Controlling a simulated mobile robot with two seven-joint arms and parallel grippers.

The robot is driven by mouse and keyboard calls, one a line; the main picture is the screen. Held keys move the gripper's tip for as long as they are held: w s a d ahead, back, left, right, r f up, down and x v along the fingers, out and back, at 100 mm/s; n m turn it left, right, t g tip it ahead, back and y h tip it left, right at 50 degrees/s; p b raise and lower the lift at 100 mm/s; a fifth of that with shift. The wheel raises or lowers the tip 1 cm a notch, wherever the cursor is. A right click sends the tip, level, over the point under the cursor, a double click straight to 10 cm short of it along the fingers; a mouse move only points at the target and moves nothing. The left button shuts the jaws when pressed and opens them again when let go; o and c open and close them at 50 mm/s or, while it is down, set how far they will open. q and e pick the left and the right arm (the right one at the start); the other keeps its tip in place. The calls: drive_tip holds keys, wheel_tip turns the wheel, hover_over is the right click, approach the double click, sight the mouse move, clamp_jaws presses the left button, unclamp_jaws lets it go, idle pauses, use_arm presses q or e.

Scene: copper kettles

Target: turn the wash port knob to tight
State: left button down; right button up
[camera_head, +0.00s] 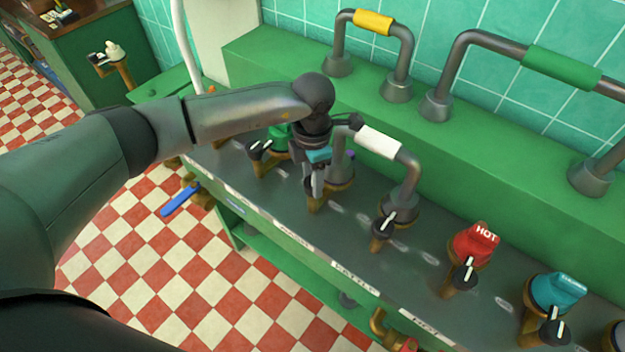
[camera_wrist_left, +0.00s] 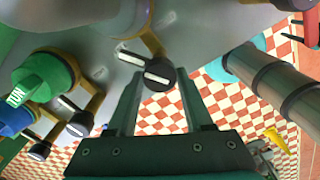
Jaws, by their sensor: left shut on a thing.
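A small black knob (camera_head: 311,184) on a brass stem stands on the grey panel, mostly covered by my left gripper (camera_head: 316,180). My left gripper comes down on it from above and is shut on it. In the left wrist view the black knob (camera_wrist_left: 160,72) with white marks sits between the two finger ends (camera_wrist_left: 158,84). I cannot read which port its label names, so I cannot tell whether this is the wash port knob. A purple cap (camera_head: 349,155) shows just behind the gripper. My right gripper is not in view.
More black knobs with white pointers stand along the panel (camera_head: 345,235), one (camera_head: 384,224) just right of my gripper. A red HOT cap (camera_head: 476,241) and a teal cap (camera_head: 556,291) are farther right. A pipe with a white sleeve (camera_head: 378,141) rises close behind the gripper.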

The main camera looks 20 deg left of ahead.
use_arm(q)
drive_tip(key=m+b, duration=0.2)
drive_tip(key=m, duration=0.2)
drive_tip(key=shift+b, duration=0.3)
drive_tip(key=shift+m+b, duration=0.65)
drive_tip(key=shift+m, duration=0.55)
drive_tip(key=shift+r, duration=0.1)
drive_tip(key=shift+c, duration=1.5)
unclamp_jaws()
wheel_tip(320, 180, up, 15)
drive_tip(key=shift+p, duration=0.45)
